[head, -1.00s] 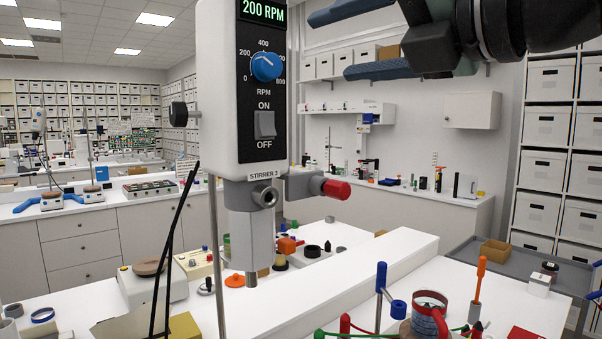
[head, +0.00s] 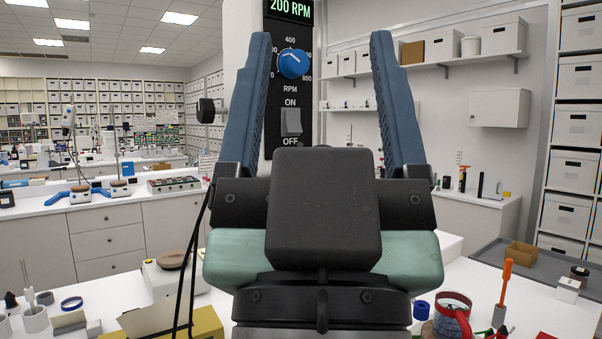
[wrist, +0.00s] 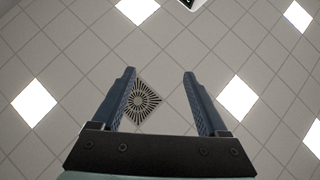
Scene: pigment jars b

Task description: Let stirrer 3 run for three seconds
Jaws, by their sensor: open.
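Stirrer 3 (head: 236,60) is a white upright unit with a black front panel, partly hidden behind my gripper in the head view. Its green display (head: 290,8) reads 200 RPM. Below are a blue speed knob (head: 293,63) and a grey ON/OFF rocker switch (head: 291,122). The stirrer's name label and lower part are hidden now. My gripper (head: 320,45) is open and empty, in front of the stirrer, with its blue fingers pointing up on both sides of the panel. In the wrist view my gripper (wrist: 158,72) faces the ceiling.
A white bench carries a mug with a red rim (head: 452,315), an orange-handled tool (head: 505,280) and a yellow box (head: 207,325). A grey tray with a cardboard box (head: 521,255) lies at right. Shelves line the back. Thin black cables hang left of my gripper.

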